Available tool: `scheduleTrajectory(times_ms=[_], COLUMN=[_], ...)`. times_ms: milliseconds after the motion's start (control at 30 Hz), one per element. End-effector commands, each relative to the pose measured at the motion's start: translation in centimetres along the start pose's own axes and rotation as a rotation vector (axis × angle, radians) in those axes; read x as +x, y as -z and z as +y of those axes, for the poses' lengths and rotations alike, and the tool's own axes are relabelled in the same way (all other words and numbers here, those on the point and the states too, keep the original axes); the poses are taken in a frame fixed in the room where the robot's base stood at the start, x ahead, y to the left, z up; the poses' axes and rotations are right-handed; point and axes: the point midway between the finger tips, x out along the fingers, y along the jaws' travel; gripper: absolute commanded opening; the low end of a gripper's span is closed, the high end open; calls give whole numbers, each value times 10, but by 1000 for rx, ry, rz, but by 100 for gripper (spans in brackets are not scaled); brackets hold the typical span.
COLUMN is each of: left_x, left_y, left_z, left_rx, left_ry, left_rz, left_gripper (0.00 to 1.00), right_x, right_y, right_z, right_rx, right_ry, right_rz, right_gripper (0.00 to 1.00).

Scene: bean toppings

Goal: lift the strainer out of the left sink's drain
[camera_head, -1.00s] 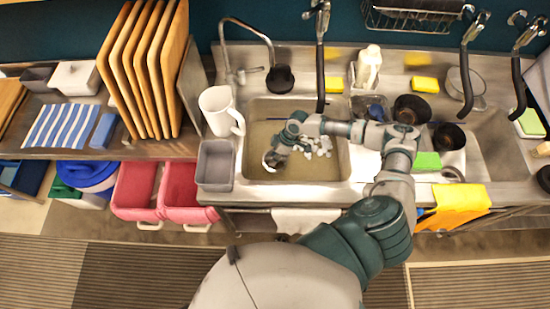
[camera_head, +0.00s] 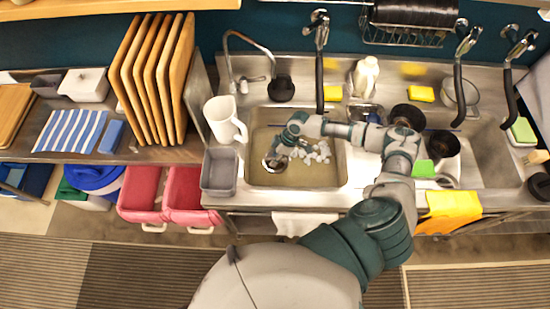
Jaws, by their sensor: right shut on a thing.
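The left sink (camera_head: 258,140) holds brownish, cloudy water with several pale grey pieces (camera_head: 318,154) in it. My right gripper (camera_head: 277,161) reaches down into the left part of this sink. It is shut on the strainer (camera_head: 272,166), a small round metal thing that shows only in part under the fingers. The drain is hidden by the gripper and the murky water, so I cannot tell how far the strainer is from it. My left gripper is not in view.
A white pitcher (camera_head: 221,120) and a grey bin (camera_head: 219,172) stand left of the sink. A black hose faucet (camera_head: 320,65) hangs behind it. Dark bowls (camera_head: 408,117) stand to the right. Wooden boards (camera_head: 150,80) stand at left.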

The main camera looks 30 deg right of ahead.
Motion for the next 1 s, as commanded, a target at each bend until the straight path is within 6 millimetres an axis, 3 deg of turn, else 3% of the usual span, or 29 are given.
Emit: scheduleTrajectory(times_ms=[467,667,1000], left_x=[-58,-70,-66], left_y=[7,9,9], left_z=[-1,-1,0], left_rx=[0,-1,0], left_ry=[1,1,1], left_rz=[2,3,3], left_gripper=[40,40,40], right_x=[-55,-76,-114], right_y=[22,31,47], right_z=[-12,-16,-23], right_rx=[0,0,-1], right_ry=[0,0,-2], right_rz=[1,1,2], right_gripper=[0,0,0])
